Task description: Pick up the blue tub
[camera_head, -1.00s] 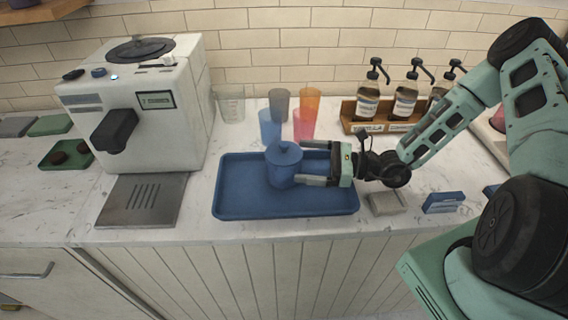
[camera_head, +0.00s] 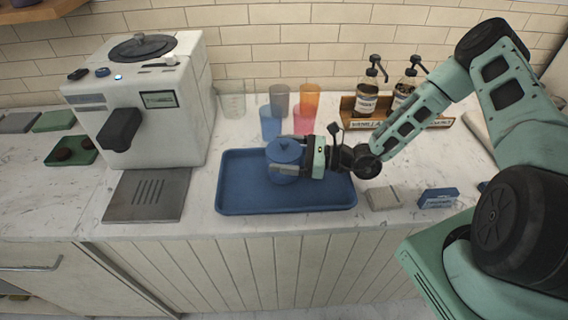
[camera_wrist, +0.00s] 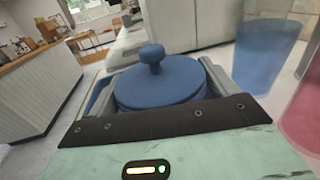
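The blue tub (camera_head: 285,154) is round, with a lid and a knob on top. It stands upright on the blue tray (camera_head: 240,203), left of my gripper (camera_head: 287,166) in the head view. My gripper's fingers reach around the tub, one on each side. In the wrist view the tub's lid (camera_wrist: 160,84) fills the space between the two grey fingers, below the rim of the lid. The fingers look spread, with little gap to the tub; firm contact cannot be made out. The tub's lower part is hidden in the wrist view.
Coloured cups, including a blue one (camera_head: 271,122) and a pink one (camera_head: 303,121), stand close behind the tray. A coffee machine (camera_head: 150,110) is at the left. Syrup bottles stand in a wooden rack (camera_head: 362,127) at the back right. The tray's left part is clear.

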